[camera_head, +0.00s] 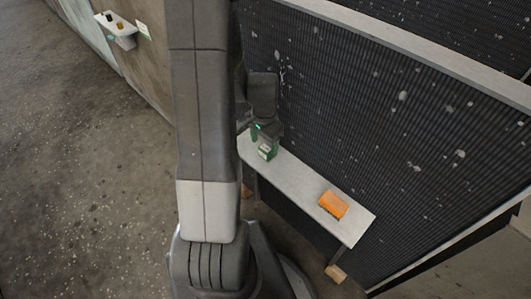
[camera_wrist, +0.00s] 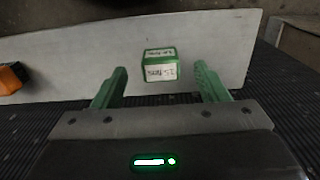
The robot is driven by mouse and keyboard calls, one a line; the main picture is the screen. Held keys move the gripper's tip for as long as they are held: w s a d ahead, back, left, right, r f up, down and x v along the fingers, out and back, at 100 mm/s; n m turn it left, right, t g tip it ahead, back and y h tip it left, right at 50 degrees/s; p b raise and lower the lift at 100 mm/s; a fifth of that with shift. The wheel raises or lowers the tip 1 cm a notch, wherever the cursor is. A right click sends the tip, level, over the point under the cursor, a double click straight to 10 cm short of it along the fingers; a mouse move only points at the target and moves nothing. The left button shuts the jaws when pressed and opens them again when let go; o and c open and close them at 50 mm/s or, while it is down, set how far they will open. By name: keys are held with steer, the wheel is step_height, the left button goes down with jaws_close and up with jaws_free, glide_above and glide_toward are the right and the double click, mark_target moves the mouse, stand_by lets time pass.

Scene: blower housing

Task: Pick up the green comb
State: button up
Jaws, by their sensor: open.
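The green comb (camera_head: 267,152) is a small boxy green piece with white labels, on a narrow white shelf (camera_head: 301,181). In the wrist view the comb (camera_wrist: 161,65) shows its printed labels, between and slightly beyond the two green fingertips. My gripper (camera_wrist: 161,72) is open, with a clear gap on each side of the comb and nothing held. In the head view my gripper (camera_head: 256,133) is just up and left of the comb, partly hidden by my arm. The height of the fingers above the shelf is hard to tell.
An orange piece (camera_head: 333,205) lies toward the shelf's near right end; it also shows at the left edge of the wrist view (camera_wrist: 10,78). A dark ribbed wall (camera_head: 400,130) rises behind the shelf. Another small shelf (camera_head: 121,31) with small items hangs at the upper left.

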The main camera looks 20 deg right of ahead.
mark_target(265, 149)
step_height(265, 149, down, 4)
steer(key=shift+d+f, duration=0.1)
steer(key=shift+f, duration=0.1)
steer(key=c, duration=1.1)
steer(key=shift+r+p, duration=0.4)
steer(key=shift+r, duration=4.65)
